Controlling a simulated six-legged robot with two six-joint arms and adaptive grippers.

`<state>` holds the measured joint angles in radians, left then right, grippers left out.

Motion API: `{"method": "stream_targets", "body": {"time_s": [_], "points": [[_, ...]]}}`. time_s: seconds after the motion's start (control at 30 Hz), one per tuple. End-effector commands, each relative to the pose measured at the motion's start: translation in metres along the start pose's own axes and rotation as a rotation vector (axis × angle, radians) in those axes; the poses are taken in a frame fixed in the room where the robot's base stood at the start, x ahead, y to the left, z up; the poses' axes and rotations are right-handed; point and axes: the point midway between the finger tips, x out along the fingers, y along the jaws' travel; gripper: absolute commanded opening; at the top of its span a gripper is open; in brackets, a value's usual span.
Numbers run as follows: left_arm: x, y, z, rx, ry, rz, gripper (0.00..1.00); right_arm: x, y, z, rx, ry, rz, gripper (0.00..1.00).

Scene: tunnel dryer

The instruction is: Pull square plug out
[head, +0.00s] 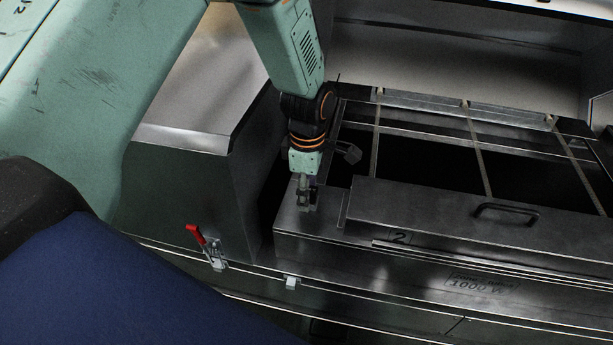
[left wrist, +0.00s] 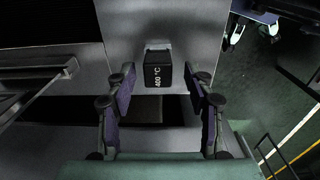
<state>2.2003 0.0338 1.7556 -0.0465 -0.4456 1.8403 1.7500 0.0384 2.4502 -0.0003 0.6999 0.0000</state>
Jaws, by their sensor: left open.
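My left gripper (left wrist: 162,88) is open, with one finger on each side of the plug in the picture and a gap on both sides. I cannot tell how deep the plug sits between the fingers. In the head view my left gripper (head: 308,196) points down at the left end of the metal box top, and it mostly hides the plug there. My right gripper is not in view.
A metal cover with a black handle (head: 508,212) lies right of the gripper. An open dark bay with thin bars (head: 478,158) is behind it. A tall grey housing (head: 195,180) stands left, with a red-handled clamp (head: 197,234) on the front.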

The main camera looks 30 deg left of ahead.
Motion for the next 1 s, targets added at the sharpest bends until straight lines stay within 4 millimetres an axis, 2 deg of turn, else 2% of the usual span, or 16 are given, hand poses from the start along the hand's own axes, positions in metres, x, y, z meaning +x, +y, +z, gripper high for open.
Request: {"method": "stream_targets", "body": {"time_s": [0.37, 0.9, 1.0], "points": [[0.0049, 0.0034, -0.0001, 0.001, -0.001, 0.001, 0.51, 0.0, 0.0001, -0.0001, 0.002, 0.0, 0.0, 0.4], [0.005, 0.0028, 0.0, 0.001, 0.0, 0.0, 0.05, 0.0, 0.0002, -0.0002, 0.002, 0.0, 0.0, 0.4], [0.0053, 0.0025, -0.0002, 0.001, 0.0, -0.001, 0.0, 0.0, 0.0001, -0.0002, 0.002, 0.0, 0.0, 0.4]]}}
